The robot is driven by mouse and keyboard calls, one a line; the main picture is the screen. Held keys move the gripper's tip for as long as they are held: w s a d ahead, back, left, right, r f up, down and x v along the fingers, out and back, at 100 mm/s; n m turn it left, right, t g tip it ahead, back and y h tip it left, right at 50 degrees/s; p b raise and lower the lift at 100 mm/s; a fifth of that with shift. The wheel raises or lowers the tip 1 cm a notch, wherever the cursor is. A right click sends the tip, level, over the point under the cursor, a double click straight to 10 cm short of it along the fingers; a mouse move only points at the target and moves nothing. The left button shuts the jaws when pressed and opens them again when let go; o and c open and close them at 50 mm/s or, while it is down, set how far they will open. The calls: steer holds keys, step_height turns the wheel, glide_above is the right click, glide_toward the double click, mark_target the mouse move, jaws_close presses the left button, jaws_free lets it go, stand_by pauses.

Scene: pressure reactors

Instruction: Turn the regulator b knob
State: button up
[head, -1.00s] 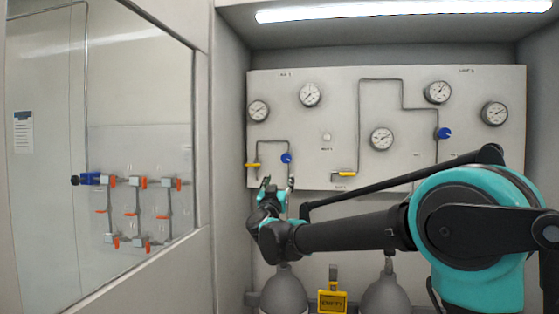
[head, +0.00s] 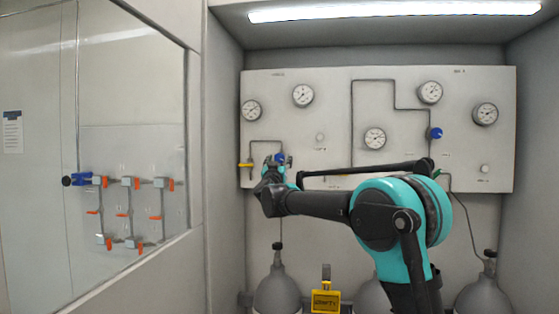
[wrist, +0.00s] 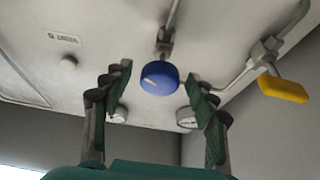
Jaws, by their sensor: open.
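A round blue knob (head: 280,158) sits on the left part of the pale panel, at the end of a thin pipe. In the head view my gripper (head: 277,163) overlaps its lower part. In the wrist view the same blue knob (wrist: 160,77) lies between the two fingertips of my open gripper (wrist: 157,76), with a gap on each side. I cannot tell how deep it sits between them. A second blue knob (head: 436,133) is on the panel's right side. The panel labels are too small to tell which knob is regulator b.
A yellow valve handle (head: 246,165) is left of the near knob; it also shows in the wrist view (wrist: 283,88). Several round gauges (head: 303,95) are on the panel (head: 400,120). Gas cylinders (head: 278,292) and a yellow sign (head: 326,301) stand below. A glass-fronted side cabinet is left.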

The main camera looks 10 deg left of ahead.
steer(key=shift+w+r, duration=0.2)
steer(key=shift+w, duration=0.25)
steer(key=c, duration=1.2)
steer(key=shift+o, duration=0.2)
